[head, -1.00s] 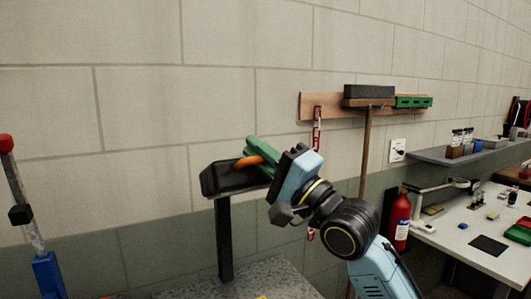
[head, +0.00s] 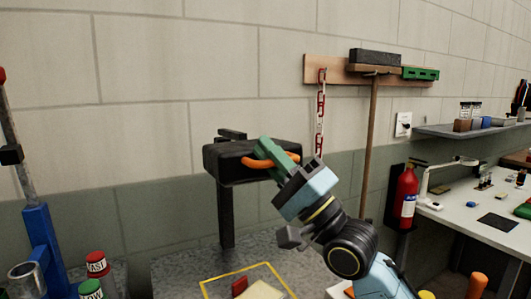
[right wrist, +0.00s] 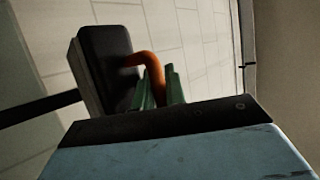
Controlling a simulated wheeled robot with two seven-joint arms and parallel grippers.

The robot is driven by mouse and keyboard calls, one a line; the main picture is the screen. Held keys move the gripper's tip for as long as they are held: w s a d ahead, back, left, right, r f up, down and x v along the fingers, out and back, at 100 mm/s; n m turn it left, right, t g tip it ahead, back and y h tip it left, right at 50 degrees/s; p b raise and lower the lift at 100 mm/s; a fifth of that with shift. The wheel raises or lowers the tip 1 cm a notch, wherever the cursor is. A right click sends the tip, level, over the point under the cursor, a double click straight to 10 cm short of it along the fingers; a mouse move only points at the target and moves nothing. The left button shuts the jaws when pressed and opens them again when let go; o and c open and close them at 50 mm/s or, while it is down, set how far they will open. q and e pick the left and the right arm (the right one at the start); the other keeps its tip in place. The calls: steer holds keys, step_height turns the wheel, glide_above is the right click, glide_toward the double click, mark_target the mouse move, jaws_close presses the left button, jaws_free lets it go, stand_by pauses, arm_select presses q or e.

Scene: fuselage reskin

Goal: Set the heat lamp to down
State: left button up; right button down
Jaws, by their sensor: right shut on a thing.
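The heat lamp has a black box-shaped head (head: 228,162) on a dark upright post (head: 225,215), with an orange curved handle (head: 256,163) on its near side. My right gripper (head: 277,156) has green fingers and is shut on this handle. In the right wrist view the orange handle (right wrist: 150,68) runs between the green fingers (right wrist: 160,92), beside the black lamp head (right wrist: 104,65). The lamp head looks roughly level in the head view. Its underside is hidden. My left gripper is not in view.
A grey bench top with a yellow-outlined area (head: 240,278) lies below the lamp. A blue stand (head: 43,250) and labelled cans (head: 97,264) are at left. A red extinguisher (head: 405,195) and white table (head: 475,225) are at right. A broom handle (head: 369,150) hangs behind.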

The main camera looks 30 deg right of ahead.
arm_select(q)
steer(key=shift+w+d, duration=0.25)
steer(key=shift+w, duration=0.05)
arm_select(e)
steer(key=c, duration=1.7)
jaws_free()
